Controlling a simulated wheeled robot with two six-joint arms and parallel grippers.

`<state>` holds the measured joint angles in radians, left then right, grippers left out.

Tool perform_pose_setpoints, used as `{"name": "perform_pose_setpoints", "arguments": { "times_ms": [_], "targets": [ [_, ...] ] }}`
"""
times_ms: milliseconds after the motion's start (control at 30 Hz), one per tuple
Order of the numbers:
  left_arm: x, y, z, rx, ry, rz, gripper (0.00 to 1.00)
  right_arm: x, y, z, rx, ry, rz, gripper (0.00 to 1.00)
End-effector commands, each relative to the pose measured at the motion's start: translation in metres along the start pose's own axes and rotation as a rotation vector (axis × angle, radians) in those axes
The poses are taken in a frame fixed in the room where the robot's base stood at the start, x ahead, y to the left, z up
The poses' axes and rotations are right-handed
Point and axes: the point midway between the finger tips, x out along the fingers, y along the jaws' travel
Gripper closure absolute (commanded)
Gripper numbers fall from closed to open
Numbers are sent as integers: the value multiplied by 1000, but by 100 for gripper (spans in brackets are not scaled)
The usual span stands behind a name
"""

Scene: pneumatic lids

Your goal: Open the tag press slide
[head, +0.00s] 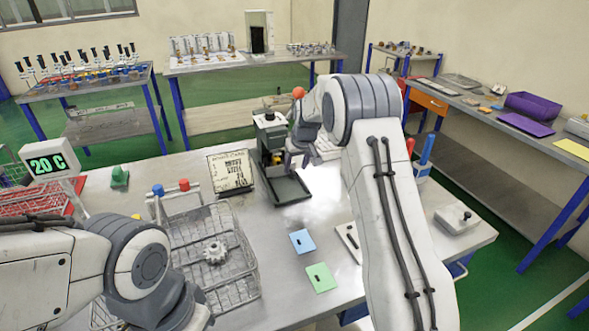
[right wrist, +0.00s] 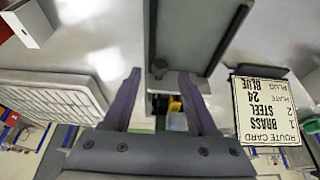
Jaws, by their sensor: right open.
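The tag press (head: 270,136) is a dark green and grey machine with an orange ball on its lever (head: 298,92), at the back middle of the table. A flat dark tray-like part (head: 288,190) lies at its front, seemingly the slide or its bed; I cannot tell which. It also shows in the right wrist view (right wrist: 197,35), with a small dark knob-like piece (right wrist: 159,68) at its edge. My right gripper (head: 293,160) is open beside the press, and its two fingers (right wrist: 158,92) show nothing clearly held between them. My left arm is at the lower left; its fingers are out of view.
A route card (head: 230,171) stands left of the press; it also shows in the right wrist view (right wrist: 266,108). A wire basket (head: 240,268) with a gear (head: 215,252) is nearer. Blue (head: 302,241) and green (head: 321,277) plates lie in front. A white ribbed block stands right of the press.

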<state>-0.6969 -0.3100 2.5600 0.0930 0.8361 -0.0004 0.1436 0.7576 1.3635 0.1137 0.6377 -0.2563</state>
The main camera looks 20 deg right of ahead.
Motion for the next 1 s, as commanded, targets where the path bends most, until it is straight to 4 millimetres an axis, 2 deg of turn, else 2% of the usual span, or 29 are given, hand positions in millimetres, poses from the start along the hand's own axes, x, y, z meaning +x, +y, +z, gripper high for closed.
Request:
{"name": "perform_pose_setpoints", "arguments": {
  "times_ms": [200,533,567,600,700,1000],
  "targets": [
    [-5,0,0,0,0,0,100,24,0,0,0,0,0,42],
    [-4,0,0,0,0,0,100,28,0,0,0,2,1,42],
    [-4,0,0,0,0,0,100,28,0,0,0,2,1,49],
    [-4,0,0,0,0,0,100,28,0,0,0,2,1,65],
    [-4,0,0,0,0,0,100,27,0,0,0,2,1,100],
    [-4,0,0,0,0,0,100,27,0,0,0,1,0,100]
  ]
}}
